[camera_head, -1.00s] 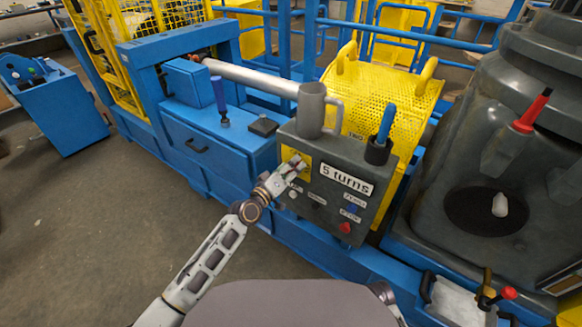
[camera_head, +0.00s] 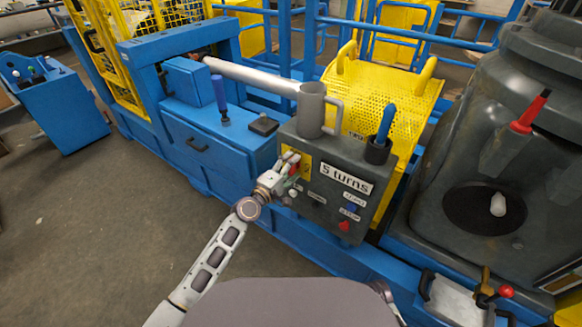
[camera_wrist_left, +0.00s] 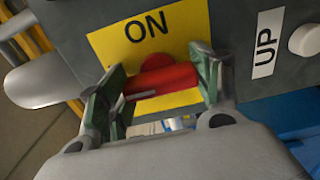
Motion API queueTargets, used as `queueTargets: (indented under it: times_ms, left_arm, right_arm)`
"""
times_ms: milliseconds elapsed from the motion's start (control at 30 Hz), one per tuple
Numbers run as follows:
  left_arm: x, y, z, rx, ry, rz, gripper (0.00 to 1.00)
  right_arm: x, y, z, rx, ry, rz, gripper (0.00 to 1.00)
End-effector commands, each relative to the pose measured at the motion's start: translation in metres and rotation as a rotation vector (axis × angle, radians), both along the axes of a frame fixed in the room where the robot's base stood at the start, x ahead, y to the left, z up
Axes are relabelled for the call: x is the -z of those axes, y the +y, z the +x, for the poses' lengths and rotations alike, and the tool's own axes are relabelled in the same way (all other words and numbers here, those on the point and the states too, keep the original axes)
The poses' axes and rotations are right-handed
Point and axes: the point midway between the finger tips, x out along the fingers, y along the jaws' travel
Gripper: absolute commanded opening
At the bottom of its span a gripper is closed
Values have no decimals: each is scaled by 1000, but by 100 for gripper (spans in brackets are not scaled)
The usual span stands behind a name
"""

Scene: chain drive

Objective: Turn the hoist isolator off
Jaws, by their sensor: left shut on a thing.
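The hoist isolator is a red handle (camera_wrist_left: 160,80) on a yellow plate (camera_wrist_left: 110,50) marked ON, on the grey control box (camera_head: 335,205). In the left wrist view the handle lies across the plate, below the word ON. My left gripper (camera_wrist_left: 155,90) is shut on the red handle, with a green-padded finger at each end of it. In the head view my left gripper (camera_head: 292,165) is at the box's upper left corner and covers most of the plate. Lettering below the handle is hidden by the gripper. My right gripper is not in view.
The box carries a "5 turns" label (camera_head: 346,179), a blue button (camera_head: 351,208) and a red button (camera_head: 344,226). A grey mug (camera_head: 311,110) and a cup with a blue handle (camera_head: 378,150) stand on top. A white knob (camera_wrist_left: 305,40) sits beside the UP label.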

Motion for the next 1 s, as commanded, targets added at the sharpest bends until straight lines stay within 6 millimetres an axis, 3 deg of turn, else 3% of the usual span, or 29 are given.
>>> queueTargets:
  times_ms: [400, 433, 567, 1000]
  left_arm:
    - [1, 1, 0, -1, 9, -9, 40]
    - [1, 1, 0, -1, 9, -9, 66]
    - [1, 1, 0, -1, 9, -9, 83]
    - [0, 1, -1, 0, 7, -8, 86]
  right_arm:
    - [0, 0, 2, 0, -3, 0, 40]
    - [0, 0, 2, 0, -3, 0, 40]
    - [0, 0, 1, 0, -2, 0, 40]
    - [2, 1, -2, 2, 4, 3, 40]
